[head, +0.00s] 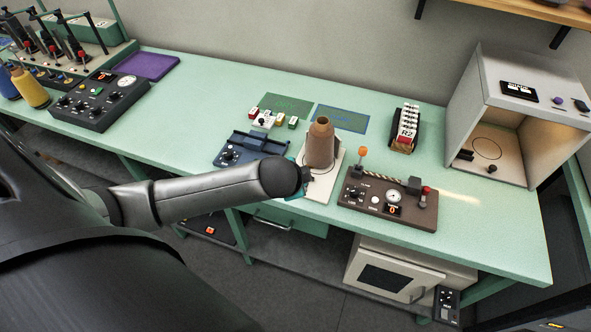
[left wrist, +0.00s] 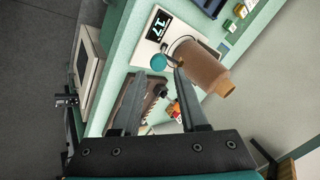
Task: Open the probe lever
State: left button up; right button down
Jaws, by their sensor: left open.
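A white unit (head: 335,158) on the bench carries a brown yarn cone (head: 320,145). In the left wrist view the unit (left wrist: 143,50) shows a display reading 17, beside the cone (left wrist: 200,68). A lever with a round teal knob (left wrist: 158,62) stands at the unit's near side; I take it for the probe lever. My left gripper (left wrist: 157,78) is open and empty, its two fingers pointing at the knob, which appears between the fingertips. Contact cannot be told. In the head view my forearm hides the knob and most of the gripper (head: 307,178). My right gripper is not in view.
A blue device (head: 240,147) stands left. A box of labelled cards (head: 405,130) and an open-fronted cabinet (head: 480,120) stand further right. The front right bench surface is clear.

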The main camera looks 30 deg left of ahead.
pick_arm(q)
jog(key=shift+v, duration=2.15)
jog(key=shift+f, duration=0.1)
jog(key=s+a+f+n+g+b, duration=0.15)
jog(key=f+b, duration=0.25)
jog(key=f, duration=0.7)
jog(key=s+f+n+b, duration=0.1)
jog(key=s+f+b, duration=0.2)
jog(key=f, duration=0.8)
jog(key=s+a+f+n+g+b, duration=0.1)
jog(key=s+f+b, duration=0.25)
jog(key=f, duration=0.75)
jog(key=s+d+f+n+g+b, duration=0.1)
jog(key=s+d+f+b, duration=0.1)
jog(key=s+f, duration=0.5)
jog(key=s+d+f+g+h+b, duration=0.1)
jog(key=s+d+f+b, duration=0.2)
jog(key=s+f, duration=0.5)
jog(key=s+d+f+n+g+b, duration=0.1)
jog(key=s+d+f+b, duration=0.1)
jog(key=s+f+b, duration=0.3)
jog(key=s+f, duration=0.3)
jog(key=s, duration=0.2)
jog(key=shift+s+d+n+h, duration=0.3)
jog(key=shift+s+d+n, duration=0.05)
jog(key=shift+s, duration=0.05)
jog(key=shift+f, duration=0.1)
